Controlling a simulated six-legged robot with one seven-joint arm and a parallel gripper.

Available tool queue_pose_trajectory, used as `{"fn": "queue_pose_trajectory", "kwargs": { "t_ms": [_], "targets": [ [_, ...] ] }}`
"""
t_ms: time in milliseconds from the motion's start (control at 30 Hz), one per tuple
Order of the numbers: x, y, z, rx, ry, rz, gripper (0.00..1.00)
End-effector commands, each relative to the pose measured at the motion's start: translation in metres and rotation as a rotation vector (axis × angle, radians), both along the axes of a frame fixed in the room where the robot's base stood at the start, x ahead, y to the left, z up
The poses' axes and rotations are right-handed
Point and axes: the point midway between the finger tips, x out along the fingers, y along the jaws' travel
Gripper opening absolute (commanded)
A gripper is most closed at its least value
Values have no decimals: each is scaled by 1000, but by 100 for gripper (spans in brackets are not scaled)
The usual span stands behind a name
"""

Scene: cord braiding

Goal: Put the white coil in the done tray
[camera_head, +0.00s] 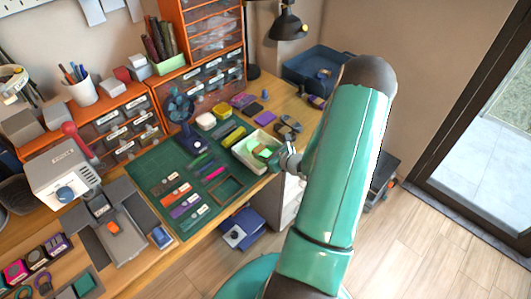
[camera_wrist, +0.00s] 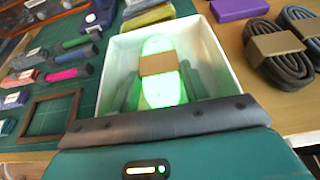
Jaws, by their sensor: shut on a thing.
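The white coil (camera_wrist: 157,93) has a tan band around its middle and looks greenish under a green glow. It lies lengthwise inside the walls of a white tray (camera_wrist: 213,75) in the wrist view. My gripper (camera_wrist: 158,88) reaches into this tray, with its dark fingers on both sides of the coil, shut on it. Whether the coil touches the tray floor is hard to tell. In the head view the white tray (camera_head: 239,154) stands at the right edge of the green mat, and my wrist hides part of it. No label shows that names it the done tray.
Dark banded coils (camera_wrist: 281,50) lie right of the tray. A wooden frame (camera_wrist: 50,114) and small colored pieces lie left on the green mat (camera_head: 150,173). A blue bin (camera_head: 300,75) stands at the back right, near a lamp (camera_head: 287,25).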

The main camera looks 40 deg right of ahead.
Motion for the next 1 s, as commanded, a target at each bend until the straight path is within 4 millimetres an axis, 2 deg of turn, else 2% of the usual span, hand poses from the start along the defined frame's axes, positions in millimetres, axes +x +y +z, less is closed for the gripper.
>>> {"fn": "queue_pose_trajectory", "kwargs": {
  "t_ms": [300, 333, 400, 433, 767, 867, 1000],
  "targets": [
    [0, 0, -3, 0, -1, 0, 19],
    [0, 0, -2, 0, -1, 0, 51],
    [0, 0, -2, -1, -1, 0, 65],
    [0, 0, -2, 0, -1, 0, 67],
    [0, -1, 1, -1, -1, -1, 67],
    [-10, -2, 5, -3, -1, -2, 67],
    [-34, -2, 15, -3, 0, -3, 67]
  ]
}}
